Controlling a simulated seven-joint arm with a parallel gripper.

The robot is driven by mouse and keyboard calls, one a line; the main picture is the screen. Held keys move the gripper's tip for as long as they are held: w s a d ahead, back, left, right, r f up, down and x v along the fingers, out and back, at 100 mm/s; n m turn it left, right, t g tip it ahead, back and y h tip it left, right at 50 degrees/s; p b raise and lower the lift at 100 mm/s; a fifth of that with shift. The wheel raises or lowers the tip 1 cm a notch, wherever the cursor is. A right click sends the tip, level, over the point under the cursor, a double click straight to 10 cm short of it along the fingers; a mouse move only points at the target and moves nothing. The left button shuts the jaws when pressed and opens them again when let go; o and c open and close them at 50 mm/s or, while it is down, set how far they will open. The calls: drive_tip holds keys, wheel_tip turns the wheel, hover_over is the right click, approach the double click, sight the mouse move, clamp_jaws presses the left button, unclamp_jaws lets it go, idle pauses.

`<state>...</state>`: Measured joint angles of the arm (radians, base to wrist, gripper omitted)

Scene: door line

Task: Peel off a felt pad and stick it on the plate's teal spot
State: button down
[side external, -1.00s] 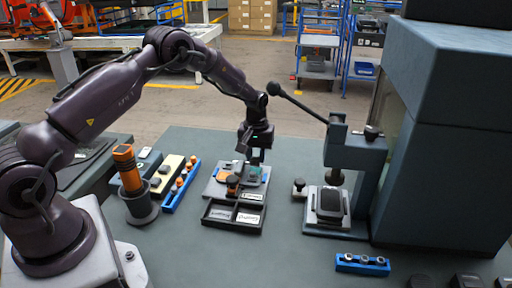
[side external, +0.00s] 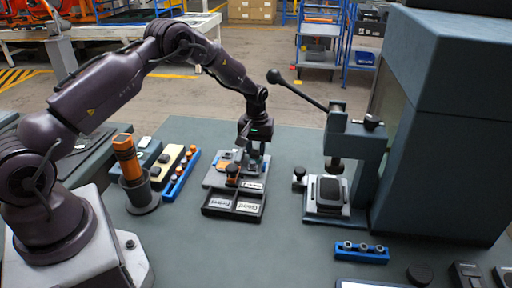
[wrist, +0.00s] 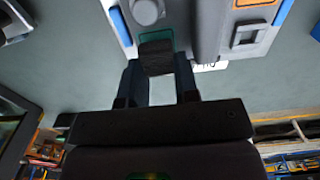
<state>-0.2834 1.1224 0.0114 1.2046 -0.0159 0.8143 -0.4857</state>
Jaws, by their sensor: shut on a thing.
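My gripper (side external: 252,150) is low over the grey plate (side external: 212,180) in the side view. In the wrist view, my gripper (wrist: 158,82) is shut on a small dark pad (wrist: 156,60) held at its fingertips. The teal spot (wrist: 157,36) shows as a rim just beyond the pad, which hides much of it. I cannot tell whether the pad touches the plate. In the side view, the gripper mostly covers the spot.
A black two-part tray with white labels (side external: 232,213) lies in front of the plate. A dark knob with an orange base (side external: 232,175) stands nearby. A lever press (side external: 345,150) is on the right. A blue strip with orange knobs (side external: 181,176) lies left. The front middle table is clear.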

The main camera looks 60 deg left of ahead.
drive_tip(key=shift+f, duration=0.6)
idle(1.1)
drive_tip(key=c, duration=0.9)
unclamp_jaws()
drive_tip(key=shift+o, duration=0.6)
drive_tip(key=shift+s+a, duration=0.1)
drive_tip(key=shift+s+a, duration=0.1)
drive_tip(key=shift+a, duration=0.05)
wheel_tip(320, 180, up, 13)
drive_tip(key=shift+w+d, duration=0.25)
drive_tip(key=shift+d, duration=0.1)
